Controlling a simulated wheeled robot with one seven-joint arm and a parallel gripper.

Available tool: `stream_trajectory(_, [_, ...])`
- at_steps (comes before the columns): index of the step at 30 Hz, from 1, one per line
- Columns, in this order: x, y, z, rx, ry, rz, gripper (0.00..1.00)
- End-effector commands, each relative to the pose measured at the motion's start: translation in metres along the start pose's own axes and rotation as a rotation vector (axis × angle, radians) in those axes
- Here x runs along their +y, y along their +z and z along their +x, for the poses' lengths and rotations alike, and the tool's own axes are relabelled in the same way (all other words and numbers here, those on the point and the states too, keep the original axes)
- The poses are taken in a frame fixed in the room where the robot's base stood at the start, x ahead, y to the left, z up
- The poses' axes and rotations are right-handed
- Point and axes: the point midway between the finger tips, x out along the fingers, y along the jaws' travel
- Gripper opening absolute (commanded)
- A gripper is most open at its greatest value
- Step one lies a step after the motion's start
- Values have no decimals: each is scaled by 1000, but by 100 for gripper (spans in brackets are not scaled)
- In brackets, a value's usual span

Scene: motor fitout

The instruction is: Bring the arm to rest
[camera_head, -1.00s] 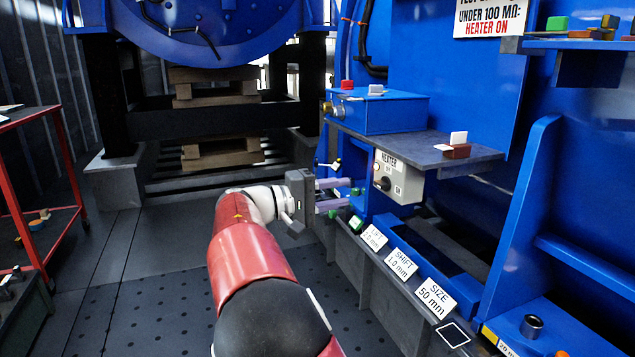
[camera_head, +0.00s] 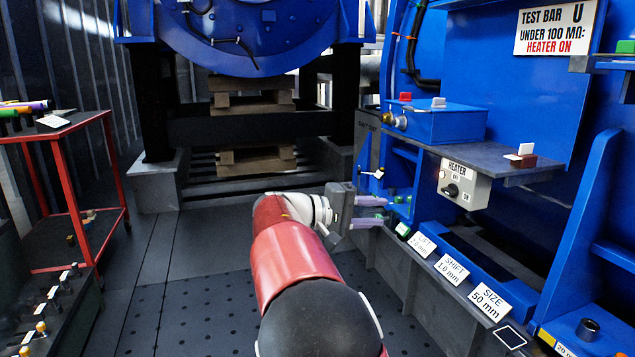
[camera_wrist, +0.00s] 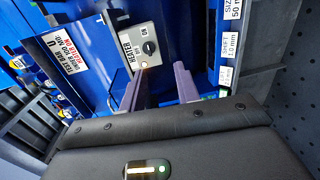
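My gripper (camera_head: 372,211) is at the end of my red and white arm, which reaches forward in the middle of the head view. Its two pale purple fingers stand apart with nothing between them. They are left of the grey heater switch box (camera_head: 463,186) and just short of the blue machine's side. In the wrist view, the fingers (camera_wrist: 163,82) point toward the machine, with the heater box (camera_wrist: 141,47) and its black knob beyond them. No contact shows.
Label cards (camera_head: 453,270) line the ledge at right. A grey shelf (camera_head: 490,160) juts out above the heater box. A red cart (camera_head: 75,130) stands at left, with a low rack of pegs (camera_head: 50,310) nearer. The dark floor (camera_head: 185,290) left of my arm is clear.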

Motion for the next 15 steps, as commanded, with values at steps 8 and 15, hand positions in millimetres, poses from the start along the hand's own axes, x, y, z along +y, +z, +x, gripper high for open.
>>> stream_trajectory(8, [-5, 41, 44, -30, -230, 1, 32])
stream_trajectory(15, [-14, 104, 73, -37, -540, 40, 32])
